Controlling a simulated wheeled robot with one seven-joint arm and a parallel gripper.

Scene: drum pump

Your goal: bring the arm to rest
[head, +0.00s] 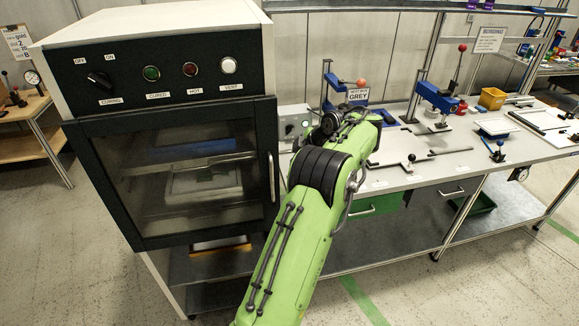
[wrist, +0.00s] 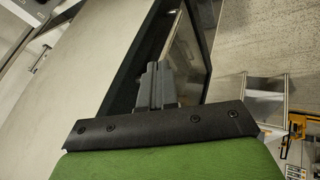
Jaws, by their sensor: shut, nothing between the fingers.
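My green arm (head: 318,205) reaches up from the bottom of the head view, bent at a black joint, with its far end in front of the bench. Its fingertips cannot be made out in the head view. In the wrist view my gripper (wrist: 156,72) shows two grey fingers side by side and closed, with nothing between them. Beyond the fingers are a pale panel and a dark-framed pane that look like part of the oven; I cannot tell the gap to them.
The curing oven (head: 185,190) stands left of my arm with its door shut. The bench (head: 400,180) on the right carries blue presses, a "GREY" sign (head: 358,97), an orange bin (head: 492,98) and levers. A green drawer (head: 375,207) sits below. Floor is open at lower right.

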